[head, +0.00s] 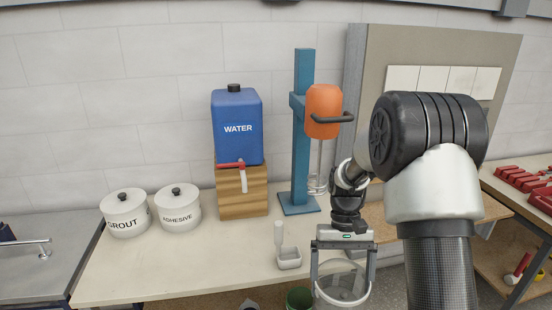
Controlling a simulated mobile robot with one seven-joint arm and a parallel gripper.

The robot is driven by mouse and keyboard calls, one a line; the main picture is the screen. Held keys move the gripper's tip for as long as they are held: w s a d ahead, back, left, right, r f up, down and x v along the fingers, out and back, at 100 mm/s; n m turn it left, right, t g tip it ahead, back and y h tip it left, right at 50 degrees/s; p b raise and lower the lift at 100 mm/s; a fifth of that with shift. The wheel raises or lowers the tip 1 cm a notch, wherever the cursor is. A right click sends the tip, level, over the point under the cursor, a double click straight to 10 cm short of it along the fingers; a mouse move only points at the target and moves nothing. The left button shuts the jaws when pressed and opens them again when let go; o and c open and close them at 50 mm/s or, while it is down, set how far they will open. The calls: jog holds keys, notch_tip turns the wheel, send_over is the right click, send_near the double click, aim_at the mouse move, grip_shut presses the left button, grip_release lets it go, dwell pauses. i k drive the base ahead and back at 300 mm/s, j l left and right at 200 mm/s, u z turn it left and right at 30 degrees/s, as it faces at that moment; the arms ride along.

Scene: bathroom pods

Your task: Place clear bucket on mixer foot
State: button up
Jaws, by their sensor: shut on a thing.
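The clear bucket (343,285) is at the bottom of the head view, in front of the table's front edge. My gripper (343,270) is above it with its two fingers at the bucket's left and right rim, shut on it. The mixer foot (298,204) is a flat blue plate on the table at the base of a blue column (304,130). An orange mixer head (323,110) with a whisk (318,170) hangs above it. My arm hides the area just right of the mixer.
A blue water canister (237,135) stands on a wooden block (242,195). Grout (126,213) and adhesive (178,210) pots stand left. A small tray with a handle (289,259) lies near the table's front edge. A green bucket (299,298) is below.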

aim_at(313, 236)
jog(key=i+j+u, duration=0.3)
jog(key=i+j, duration=0.2)
jog(key=i, duration=0.15)
jog(key=i+j+u, duration=0.15)
jog(key=i, duration=0.15)
